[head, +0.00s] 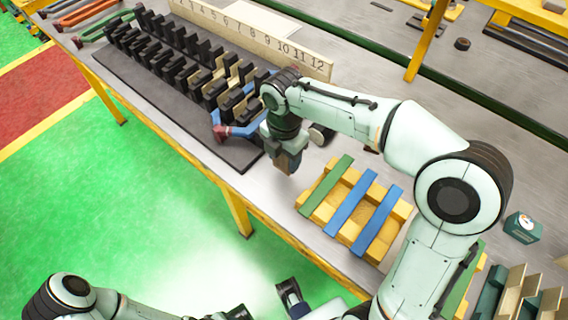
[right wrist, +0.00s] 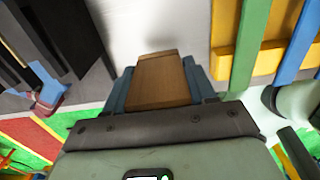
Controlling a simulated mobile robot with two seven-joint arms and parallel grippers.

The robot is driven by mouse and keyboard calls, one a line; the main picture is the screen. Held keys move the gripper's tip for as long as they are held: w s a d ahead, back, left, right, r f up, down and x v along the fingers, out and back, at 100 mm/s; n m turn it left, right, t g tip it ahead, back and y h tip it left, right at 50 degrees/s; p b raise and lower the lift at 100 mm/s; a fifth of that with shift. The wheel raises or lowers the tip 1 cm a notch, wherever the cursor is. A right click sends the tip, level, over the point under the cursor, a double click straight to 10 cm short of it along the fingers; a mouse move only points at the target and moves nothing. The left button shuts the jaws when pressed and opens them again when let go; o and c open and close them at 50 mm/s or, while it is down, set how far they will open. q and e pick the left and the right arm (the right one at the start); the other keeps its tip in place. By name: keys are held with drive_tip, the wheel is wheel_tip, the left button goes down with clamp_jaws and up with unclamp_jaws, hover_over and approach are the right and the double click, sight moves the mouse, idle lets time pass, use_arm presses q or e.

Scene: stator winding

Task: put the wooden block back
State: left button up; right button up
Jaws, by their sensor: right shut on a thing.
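The wooden block (right wrist: 160,80) is a brown piece held between the two blue-grey fingers of my right gripper (right wrist: 157,88) in the right wrist view. In the head view my right gripper (head: 283,157) points down over the grey table, between the black slotted stator and the yellow rack, and the block (head: 289,163) shows only as a small brown part at its tips. The block appears to be above the bare table; the exact gap cannot be told. My left arm is at the bottom edge of the head view, and its fingers do not show clearly.
The black stator (head: 180,75) stands on a dark mat (head: 150,92) with coloured coils at its near end. The yellow rack (head: 342,229) holds green and blue strips. A small teal box (head: 522,226) stands at right.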

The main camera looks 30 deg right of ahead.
sight(284, 165)
drive_tip(key=shift+f, duration=1.65)
drive_tip(key=shift+f+b, duration=0.15)
drive_tip(key=shift+b, duration=0.15)
drive_tip(key=o, duration=1.4)
wheel_tip(284, 165, up, 12)
drive_tip(key=p, duration=0.2)
drive_tip(key=shift+p, duration=0.35)
